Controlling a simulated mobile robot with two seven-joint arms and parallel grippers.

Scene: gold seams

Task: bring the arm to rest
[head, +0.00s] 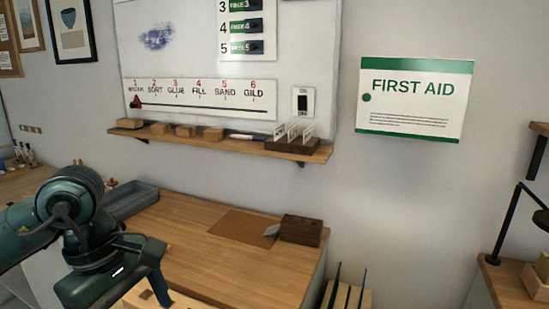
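My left arm comes in from the left in dark green, bent over the near left part of the wooden workbench (200,265). My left gripper (158,288) hangs at its end, low in the picture. One dark blue finger shows, pointing down. The other finger is hidden or merges with it, so I cannot see whether the gripper is open or shut. I see nothing clearly held in it. A pale wooden piece with a dark hole (140,296) shows beside and behind the finger. My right gripper is out of view.
A grey tray (132,201) lies behind my arm. A brown mat (243,226) and a dark wooden block (301,230) are at the bench's back right. A narrow shelf (225,142) with small blocks runs above. A first aid cabinet (415,120) hangs at right. The bench's middle is clear.

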